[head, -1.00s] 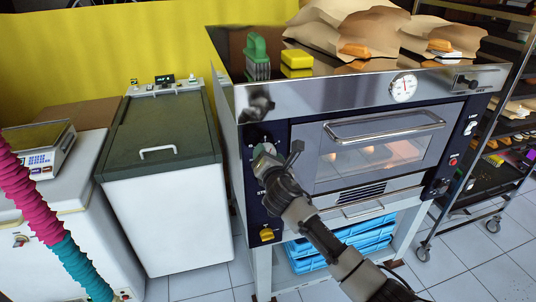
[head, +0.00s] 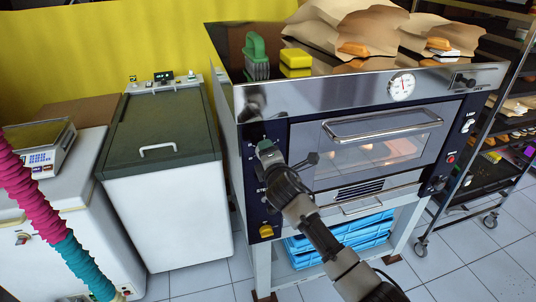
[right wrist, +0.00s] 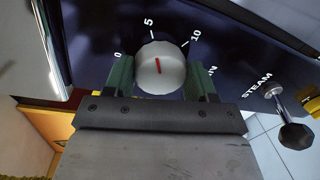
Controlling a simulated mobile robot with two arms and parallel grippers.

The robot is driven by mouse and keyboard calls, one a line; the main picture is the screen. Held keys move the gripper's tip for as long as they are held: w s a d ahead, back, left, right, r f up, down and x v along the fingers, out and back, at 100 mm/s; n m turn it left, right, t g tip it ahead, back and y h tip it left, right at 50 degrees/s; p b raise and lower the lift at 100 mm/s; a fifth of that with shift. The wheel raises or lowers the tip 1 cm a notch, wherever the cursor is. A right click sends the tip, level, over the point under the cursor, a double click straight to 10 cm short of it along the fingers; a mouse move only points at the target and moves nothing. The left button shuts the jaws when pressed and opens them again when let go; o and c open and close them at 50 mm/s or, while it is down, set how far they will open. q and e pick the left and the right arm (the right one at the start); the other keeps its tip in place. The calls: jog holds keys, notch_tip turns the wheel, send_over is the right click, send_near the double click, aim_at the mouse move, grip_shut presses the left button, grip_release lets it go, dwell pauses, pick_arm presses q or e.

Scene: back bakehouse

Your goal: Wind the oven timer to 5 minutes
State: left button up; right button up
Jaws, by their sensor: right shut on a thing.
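The oven timer knob (right wrist: 172,77) is a round silver dial with a red pointer line, on the oven's dark control panel. The marks 0, 5 and 10 are printed around it. The red line points up, roughly at the 5 mark (right wrist: 148,22). My right gripper (right wrist: 161,68) is shut on the knob, one green finger on each side. In the head view my right gripper (head: 266,150) is at the left front panel of the oven (head: 350,97) and hides the knob. My left gripper is not in view.
A steam lever with a black knob (right wrist: 295,134) sticks out beside the timer, near a yellow knob (head: 266,231). The oven door handle (head: 385,126) is to the right. A chest (head: 160,125) stands left.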

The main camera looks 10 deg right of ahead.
jog(key=shift+f, duration=0.15)
dwell(0.3)
jog(key=o, duration=0.9)
jog(key=shift+s, duration=0.1)
jog(key=s, duration=0.7)
jog(key=s+r+b, duration=0.1)
jog(key=s, duration=0.2)
jog(key=shift+s, duration=0.35)
